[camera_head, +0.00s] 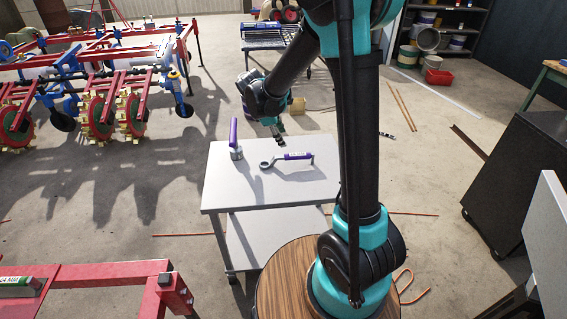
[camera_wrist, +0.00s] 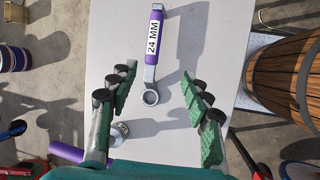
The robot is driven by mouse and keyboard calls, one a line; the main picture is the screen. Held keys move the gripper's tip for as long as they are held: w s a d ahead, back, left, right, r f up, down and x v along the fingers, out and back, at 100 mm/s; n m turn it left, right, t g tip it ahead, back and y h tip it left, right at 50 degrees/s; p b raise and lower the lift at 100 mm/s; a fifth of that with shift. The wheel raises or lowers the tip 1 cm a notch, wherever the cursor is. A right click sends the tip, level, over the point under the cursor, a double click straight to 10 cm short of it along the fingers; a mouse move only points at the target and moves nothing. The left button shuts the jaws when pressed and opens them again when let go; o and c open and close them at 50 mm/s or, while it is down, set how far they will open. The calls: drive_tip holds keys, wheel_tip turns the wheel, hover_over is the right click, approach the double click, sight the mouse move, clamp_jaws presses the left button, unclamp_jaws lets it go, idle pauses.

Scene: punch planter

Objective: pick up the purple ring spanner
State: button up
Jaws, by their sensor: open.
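The purple ring spanner (camera_head: 294,156) lies flat on a small white cart (camera_head: 222,190), its grey ring end to the left. In the wrist view the spanner (camera_wrist: 154,45) has a white "24 MM" label on its purple grip, and its ring end points toward me. My gripper (camera_head: 279,141) is above the cart, over the spanner's ring side. In the wrist view my gripper (camera_wrist: 157,80) is open and empty, with the ring appearing between its green-padded fingers. I cannot tell the exact height.
A second purple-handled tool (camera_head: 233,134) with a grey metal head stands upright left of the spanner. It shows partly at the lower left in the wrist view (camera_wrist: 82,155). A wooden barrel-like round (camera_wrist: 290,75) is right of the cart. Red-and-blue farm machinery (camera_head: 110,85) stands far left.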

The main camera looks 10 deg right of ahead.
approach(291, 155)
drive_tip(key=shift+n, duration=0.4)
drive_tip(key=x, duration=0.6)
drive_tip(key=shift+s+d+f, duration=0.15)
drive_tip(key=shift+d+f, duration=0.1)
drive_tip(key=shift+d, duration=0.15)
drive_tip(key=shift+w+x, duration=0.15)
drive_tip(key=shift+x, duration=1.15)
drive_tip(key=shift+w+x, duration=0.1)
drive_tip(key=shift+x, duration=1.15)
drive_tip(key=shift+a, duration=0.15)
clamp_jaws()
